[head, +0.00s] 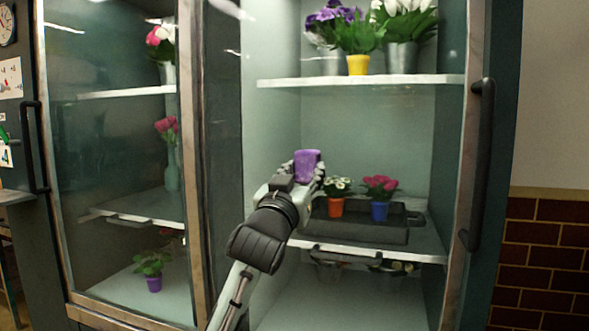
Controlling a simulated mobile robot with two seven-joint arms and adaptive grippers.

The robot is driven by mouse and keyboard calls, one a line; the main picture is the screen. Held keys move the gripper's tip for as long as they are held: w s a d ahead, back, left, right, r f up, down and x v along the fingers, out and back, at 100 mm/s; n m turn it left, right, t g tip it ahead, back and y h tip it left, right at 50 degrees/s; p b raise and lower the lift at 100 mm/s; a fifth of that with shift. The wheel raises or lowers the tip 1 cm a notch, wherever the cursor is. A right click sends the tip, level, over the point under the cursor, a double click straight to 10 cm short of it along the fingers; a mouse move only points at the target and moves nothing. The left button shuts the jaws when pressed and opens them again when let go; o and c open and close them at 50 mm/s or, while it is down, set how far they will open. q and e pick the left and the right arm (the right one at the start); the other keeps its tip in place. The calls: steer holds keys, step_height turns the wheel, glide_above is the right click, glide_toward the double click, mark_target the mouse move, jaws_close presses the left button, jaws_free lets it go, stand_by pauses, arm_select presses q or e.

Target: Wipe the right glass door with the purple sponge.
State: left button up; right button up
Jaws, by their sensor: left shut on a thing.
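The purple sponge (307,165) is in the head view, left of the middle of the right glass door (370,130). My left gripper (306,172) is shut on the sponge and holds it up in front of the door. The arm comes up from the bottom of the picture. I cannot tell whether the sponge touches the glass. The right door has a dark vertical handle (477,165) on its right side. The fingers and the sponge's lower part partly hide each other. My right gripper is not in view.
A brick wall (548,255) is at the right.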

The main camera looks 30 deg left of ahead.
arm_select(q)
steer(key=shift+w+d+p, duration=0.15)
steer(key=shift+w+d, duration=0.1)
steer(key=shift+d, duration=0.65)
steer(key=shift+w+d+p, duration=0.1)
steer(key=shift+w+d, duration=0.1)
steer(key=shift+d, duration=0.7)
steer(key=shift+w+d+p, duration=0.15)
steer(key=shift+w+d, duration=0.1)
steer(key=shift+d, duration=0.65)
steer(key=shift+s+d+p, duration=0.2)
steer(key=shift+s+d, duration=0.05)
steer(key=shift+s, duration=0.7)
steer(key=shift+s+d+p, duration=0.2)
steer(key=shift+s+p, duration=0.05)
steer(key=shift+s, duration=0.75)
steer(key=shift+s+d+p, duration=0.2)
steer(key=shift+s+d, duration=0.05)
steer(key=shift+s, duration=0.7)
steer(key=shift+s, duration=0.1)
steer(key=s, duration=0.2)
steer(key=shift+s+d, duration=0.35)
